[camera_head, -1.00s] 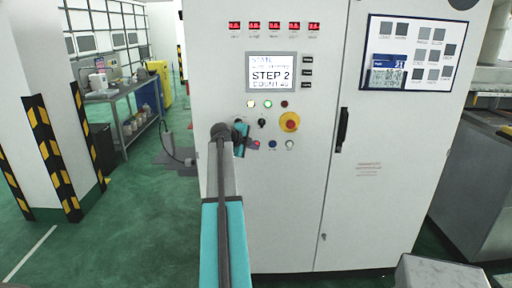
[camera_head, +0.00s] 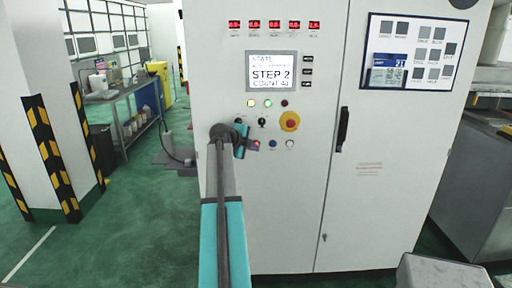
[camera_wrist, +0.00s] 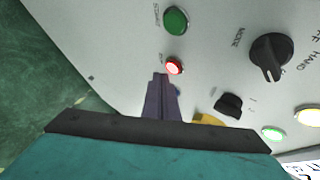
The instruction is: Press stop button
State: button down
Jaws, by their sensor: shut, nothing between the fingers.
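The stop button is a small red button, lit, on the front of the light grey control cabinet; it shows in the wrist view (camera_wrist: 174,68) and in the head view (camera_head: 257,144). The label beside it is too small to read surely. My gripper (camera_wrist: 161,78) is shut and empty, its fingertips pointing at the panel right beside the red button. I cannot tell whether they touch it. In the head view my gripper (camera_head: 252,149) partly covers the panel left of the button.
A green button (camera_wrist: 176,19) sits near the red one. A black selector knob (camera_wrist: 270,56), a blue button (camera_head: 273,144), a white button (camera_head: 290,144) and a large red-and-yellow emergency stop (camera_head: 289,121) are close by. The display (camera_head: 272,72) reads STEP 2.

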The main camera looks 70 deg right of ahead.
jog(key=a, duration=0.1)
jog(key=s+a+b, duration=0.1)
jog(key=a, duration=0.2)
jog(key=shift+s+a+b, duration=0.35)
jog(key=shift+s+b, duration=0.05)
dwell(0.4)
dwell(0.7)
